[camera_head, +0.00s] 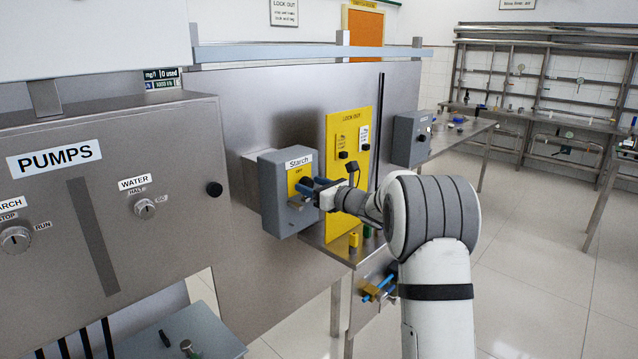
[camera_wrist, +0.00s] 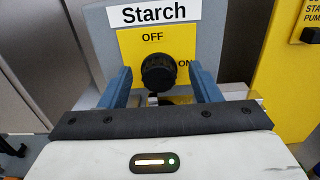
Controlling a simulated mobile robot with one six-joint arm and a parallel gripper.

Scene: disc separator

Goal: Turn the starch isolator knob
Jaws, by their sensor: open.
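The starch isolator (camera_head: 273,212) is a grey box on the steel panel, labelled "Starch", with a yellow plate. Its round black knob (camera_wrist: 158,72) sits on the yellow plate (camera_wrist: 130,42) in the wrist view, below "OFF" and left of "ON". My gripper (camera_wrist: 162,90) is open, with one blue finger on each side of the knob. A gap shows between each finger and the knob. In the head view my gripper (camera_head: 308,190) is at the front of the box and hides part of the knob.
A yellow lock-out board (camera_head: 350,205) stands just right of the box. A steel shelf (camera_head: 345,248) with small yellow and green items is below it. The pumps panel (camera_head: 110,200) is at left. Another grey box (camera_head: 410,138) is farther right.

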